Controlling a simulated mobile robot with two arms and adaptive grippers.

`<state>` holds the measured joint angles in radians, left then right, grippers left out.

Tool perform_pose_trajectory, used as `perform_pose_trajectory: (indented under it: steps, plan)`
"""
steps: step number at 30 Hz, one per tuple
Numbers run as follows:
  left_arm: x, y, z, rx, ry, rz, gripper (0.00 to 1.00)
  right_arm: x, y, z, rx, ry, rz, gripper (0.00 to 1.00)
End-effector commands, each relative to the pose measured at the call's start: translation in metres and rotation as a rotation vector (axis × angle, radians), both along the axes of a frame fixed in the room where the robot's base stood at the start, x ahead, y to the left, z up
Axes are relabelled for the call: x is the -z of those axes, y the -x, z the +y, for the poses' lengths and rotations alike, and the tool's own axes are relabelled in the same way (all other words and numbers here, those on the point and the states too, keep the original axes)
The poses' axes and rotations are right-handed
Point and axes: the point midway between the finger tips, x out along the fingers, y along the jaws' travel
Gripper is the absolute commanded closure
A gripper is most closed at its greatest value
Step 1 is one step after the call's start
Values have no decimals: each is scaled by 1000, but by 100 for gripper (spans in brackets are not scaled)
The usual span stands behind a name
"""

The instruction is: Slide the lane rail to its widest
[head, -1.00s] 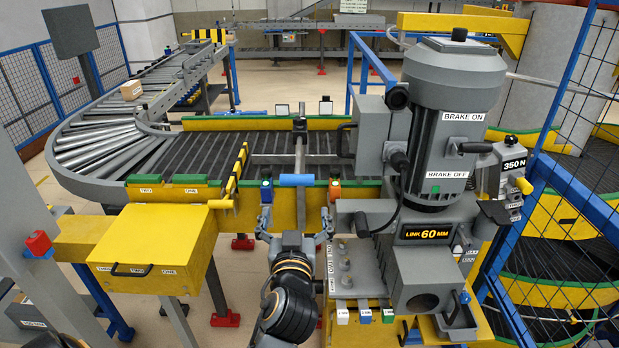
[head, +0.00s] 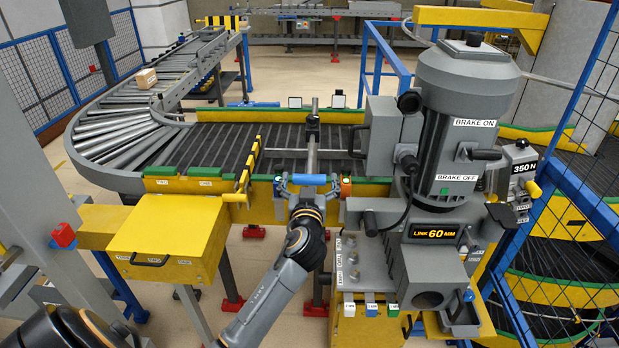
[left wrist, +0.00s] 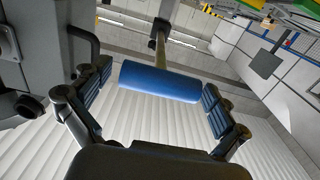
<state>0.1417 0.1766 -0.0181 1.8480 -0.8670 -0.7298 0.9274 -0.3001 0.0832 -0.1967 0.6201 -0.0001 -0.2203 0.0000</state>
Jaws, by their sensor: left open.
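A blue cylindrical handle (head: 308,179) sits at the near edge of the conveyor. A grey rod (head: 313,145) runs back from it across the dark rollers, with a thin grey crossbar, probably the lane rail (head: 290,150), meeting it over the lane. My left gripper (head: 308,187) is open, with one finger near each end of the handle. In the left wrist view, the blue handle (left wrist: 160,82) lies crosswise between the spread fingers (left wrist: 157,88), with gaps visible at both ends. My right gripper is not in view.
A grey motor unit (head: 465,100) with brake labels stands close on the right. A yellow box (head: 165,235) sits at the left below the conveyor. A cardboard carton (head: 146,78) rests on the curved rollers. Blue mesh fencing (head: 575,205) borders the right.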

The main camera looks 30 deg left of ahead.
Motion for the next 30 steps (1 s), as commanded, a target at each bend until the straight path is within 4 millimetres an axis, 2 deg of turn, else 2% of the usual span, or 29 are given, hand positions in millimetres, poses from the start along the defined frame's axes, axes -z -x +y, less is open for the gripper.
perform_pose_trajectory:
  steps: [2,12,14,19,22,30]
  plan:
    - [0,0,0,0,0,0,2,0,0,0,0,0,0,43]
    - [0,0,0,0,0,0,71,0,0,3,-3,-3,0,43]
    - [0,0,0,0,-1,1,82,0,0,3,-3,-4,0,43]
    - [1,-4,3,-1,1,-1,82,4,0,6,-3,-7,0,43]
    - [2,-14,9,-2,0,-4,82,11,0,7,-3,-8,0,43]
    - [3,-68,42,-3,1,-8,82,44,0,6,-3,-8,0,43]
